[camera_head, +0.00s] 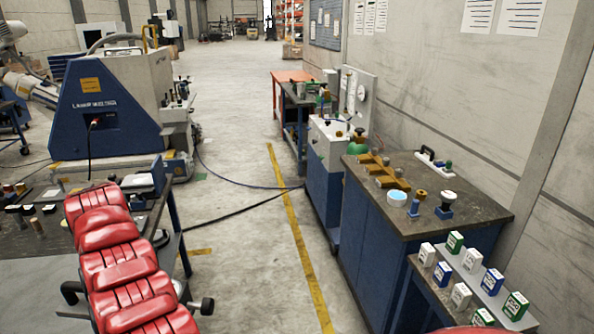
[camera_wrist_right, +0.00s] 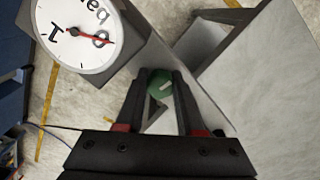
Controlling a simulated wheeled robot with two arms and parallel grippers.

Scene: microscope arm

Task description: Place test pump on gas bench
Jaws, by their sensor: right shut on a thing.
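In the right wrist view my right gripper (camera_wrist_right: 160,84) is shut on a part with a round green end (camera_wrist_right: 159,85), which I take to be the test pump. A white dial gauge (camera_wrist_right: 78,34) with a red needle and "bar" lettering is close beside the fingers; its joint to the held part is hidden. Concrete floor shows behind. In the head view a blue bench with a dark top (camera_head: 440,180), likely the gas bench, stands at right. Neither gripper shows in the head view.
Small boxes (camera_head: 484,270) stand on a lower shelf in front. A red padded seat (camera_head: 120,260) fills the lower left. The floor aisle (camera_head: 250,240) is open.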

